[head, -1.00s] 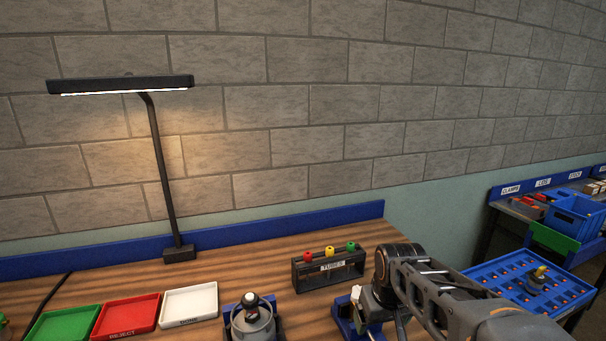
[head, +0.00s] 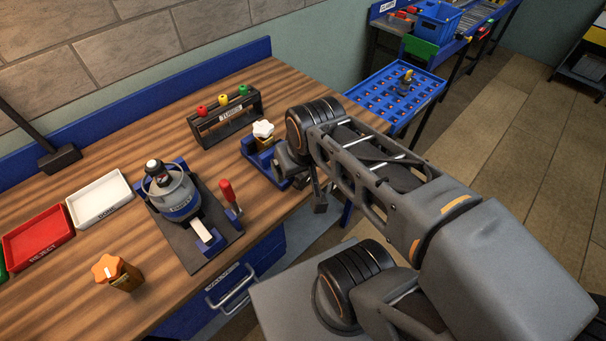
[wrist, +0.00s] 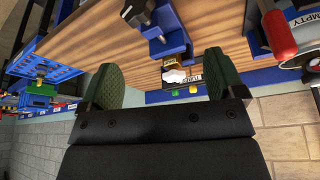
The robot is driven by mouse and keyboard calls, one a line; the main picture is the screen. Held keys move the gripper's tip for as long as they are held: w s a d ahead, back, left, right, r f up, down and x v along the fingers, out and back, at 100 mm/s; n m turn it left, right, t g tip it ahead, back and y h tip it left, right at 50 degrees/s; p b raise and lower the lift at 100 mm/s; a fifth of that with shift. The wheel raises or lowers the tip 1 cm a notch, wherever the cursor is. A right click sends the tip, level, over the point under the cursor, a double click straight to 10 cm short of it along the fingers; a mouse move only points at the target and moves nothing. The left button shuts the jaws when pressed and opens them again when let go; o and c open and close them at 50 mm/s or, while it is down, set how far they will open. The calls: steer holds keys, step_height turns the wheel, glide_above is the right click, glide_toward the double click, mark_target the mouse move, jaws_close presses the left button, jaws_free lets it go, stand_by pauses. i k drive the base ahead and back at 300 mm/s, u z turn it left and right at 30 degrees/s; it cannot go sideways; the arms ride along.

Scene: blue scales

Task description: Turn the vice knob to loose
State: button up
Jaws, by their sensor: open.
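The blue vice (head: 256,152) stands at the right end of the wooden bench. A brass part with a white star-shaped knob (head: 263,129) sits in it. The wrist view shows the blue vice (wrist: 168,35) at the top, with a dark knob (wrist: 135,12) at its end. The white knob also shows there (wrist: 174,76). My gripper (wrist: 160,62) is open and empty, its green-padded fingers apart and pointing toward the vice, touching nothing that I can see. In the head view my arm hides most of the gripper. I cannot read the dark knob's setting.
A round silver-and-blue device (head: 178,195) with a red-handled lever (head: 229,192) stands left of the vice. A rack with coloured knobs (head: 225,118) is behind. White (head: 100,196) and red (head: 38,237) trays and an orange-knobbed part (head: 118,273) lie left.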

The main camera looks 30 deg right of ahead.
mark_target(302, 181)
steer(key=u, duration=0.8)
steer(key=k, duration=0.35)
steer(key=u, duration=0.05)
